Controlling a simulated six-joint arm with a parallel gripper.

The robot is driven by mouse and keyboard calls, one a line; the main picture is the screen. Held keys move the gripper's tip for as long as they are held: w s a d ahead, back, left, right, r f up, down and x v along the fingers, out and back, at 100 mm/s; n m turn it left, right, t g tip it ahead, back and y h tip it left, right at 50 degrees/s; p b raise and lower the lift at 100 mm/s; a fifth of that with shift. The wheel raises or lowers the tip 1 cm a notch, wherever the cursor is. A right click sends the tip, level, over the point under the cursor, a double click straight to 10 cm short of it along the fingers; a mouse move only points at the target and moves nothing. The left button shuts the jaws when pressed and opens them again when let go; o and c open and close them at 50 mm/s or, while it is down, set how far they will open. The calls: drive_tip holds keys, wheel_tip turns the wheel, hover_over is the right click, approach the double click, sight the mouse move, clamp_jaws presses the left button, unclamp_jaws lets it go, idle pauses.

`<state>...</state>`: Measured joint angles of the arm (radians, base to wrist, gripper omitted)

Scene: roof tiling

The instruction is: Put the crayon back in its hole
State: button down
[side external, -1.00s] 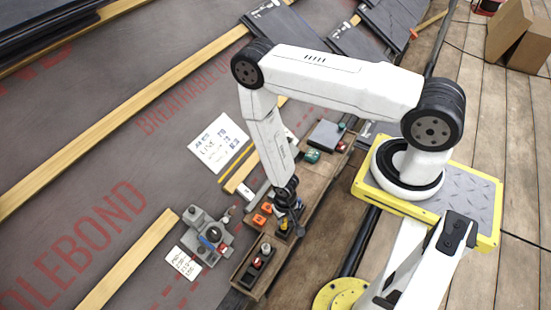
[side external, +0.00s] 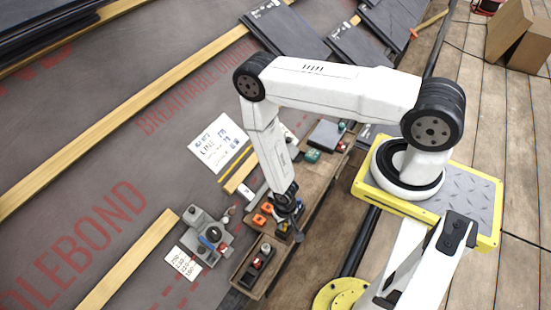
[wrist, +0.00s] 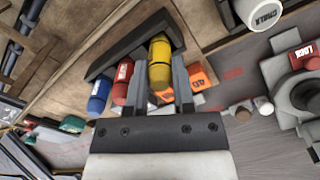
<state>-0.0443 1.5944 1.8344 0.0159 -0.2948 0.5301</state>
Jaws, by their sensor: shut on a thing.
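The yellow crayon (wrist: 159,62) is between the two fingers of my gripper (wrist: 161,82) in the wrist view, and the gripper is shut on it. A red crayon (wrist: 122,80) and a blue crayon (wrist: 98,95) stand to its left along a dark angled holder (wrist: 115,55). The yellow crayon's far end overlaps the holder in this view. I cannot tell whether it is in a hole, and no empty hole shows clearly. In the side view my gripper (side external: 287,205) is low over the wooden tray (side external: 310,206), and it hides most of the holder.
Orange pieces (side external: 262,214) lie left of my gripper. A white chalk container (wrist: 262,12) and a grey tool (wrist: 300,95) are to the right in the wrist view. A dark box (side external: 325,135) and a green item (side external: 312,156) are farther up the tray.

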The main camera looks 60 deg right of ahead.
drive_tip(key=shift+f, duration=0.2)
idle(0.5)
drive_tip(key=c, duration=0.7)
unclamp_jaws()
drive_tip(key=shift+r, duration=0.15)
drive_tip(key=shift+r, duration=0.85)
drive_tip(key=shift+o, duration=0.2)
drive_tip(key=o, duration=0.5)
drive_tip(key=shift+r, duration=0.2)
